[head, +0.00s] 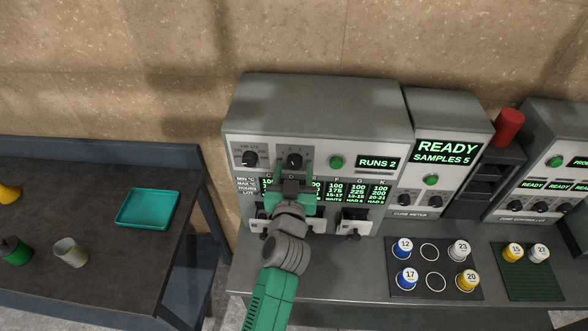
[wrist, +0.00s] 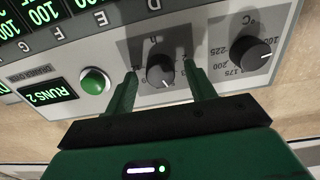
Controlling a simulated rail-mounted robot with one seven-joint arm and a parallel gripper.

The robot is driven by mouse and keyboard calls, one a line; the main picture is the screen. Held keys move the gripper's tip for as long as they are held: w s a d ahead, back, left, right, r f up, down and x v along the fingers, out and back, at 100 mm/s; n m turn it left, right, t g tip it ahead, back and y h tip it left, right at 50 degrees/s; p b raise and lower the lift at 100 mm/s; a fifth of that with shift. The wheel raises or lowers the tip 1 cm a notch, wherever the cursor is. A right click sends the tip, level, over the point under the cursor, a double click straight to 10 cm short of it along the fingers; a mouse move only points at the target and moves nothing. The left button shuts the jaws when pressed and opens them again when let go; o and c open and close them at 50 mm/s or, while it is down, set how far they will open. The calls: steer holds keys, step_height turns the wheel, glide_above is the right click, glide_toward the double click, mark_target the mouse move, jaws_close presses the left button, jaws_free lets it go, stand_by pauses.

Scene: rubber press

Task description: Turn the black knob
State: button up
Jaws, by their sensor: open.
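A black knob (head: 294,159) sits on the grey press panel (head: 318,115), left of a green button. In the wrist view, this knob (wrist: 160,75) lies between the two green fingers of my gripper (wrist: 160,68), with a gap on each side. My gripper (head: 294,169) is open, one finger on either side of the knob, and the fingertips are close to the panel. I cannot tell whether they touch it. A second black knob (head: 249,158), with a °C scale in the wrist view (wrist: 252,54), stands outside the fingers.
A green button (head: 336,162) and a RUNS 2 display (head: 376,162) are right of the knob. A cure meter (head: 440,150) stands right. A dark mat (head: 434,283) with labelled cups lies on the bench.

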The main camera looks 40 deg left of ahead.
steer(key=shift+w+a, duration=0.15)
steer(key=c, duration=1)
